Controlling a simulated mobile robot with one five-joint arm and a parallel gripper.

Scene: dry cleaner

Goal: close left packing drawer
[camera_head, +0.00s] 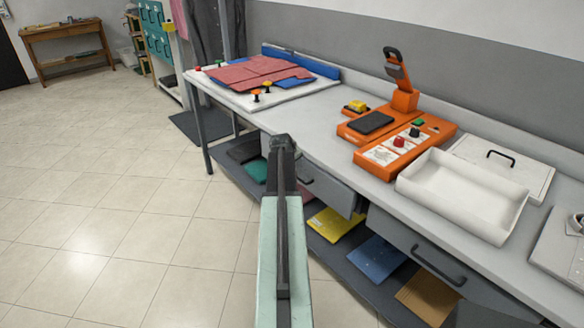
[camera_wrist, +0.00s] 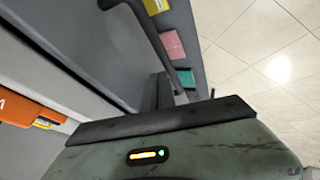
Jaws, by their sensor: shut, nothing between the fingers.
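The left packing drawer (camera_head: 330,190) is a grey drawer under the long work table, with a dark bar handle (camera_head: 305,179). It stands out somewhat from the table, and its right end shows. How far it is open is hard to tell, as my arm hides part of its front. My gripper (camera_head: 283,143) is shut and empty, at the left part of the drawer near the table edge. In the wrist view, a dark handle (camera_wrist: 147,35) runs close beside my gripper's dark fingers (camera_wrist: 163,92). I cannot tell whether they touch.
The right drawer (camera_head: 415,255) hangs beside it. Folded cloths, such as a yellow one (camera_head: 333,222) and a blue one (camera_head: 375,257), lie on the lower shelf (camera_head: 345,262). An orange press (camera_head: 385,150) and white tray (camera_head: 462,195) stand on the table. The tiled floor at left is clear.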

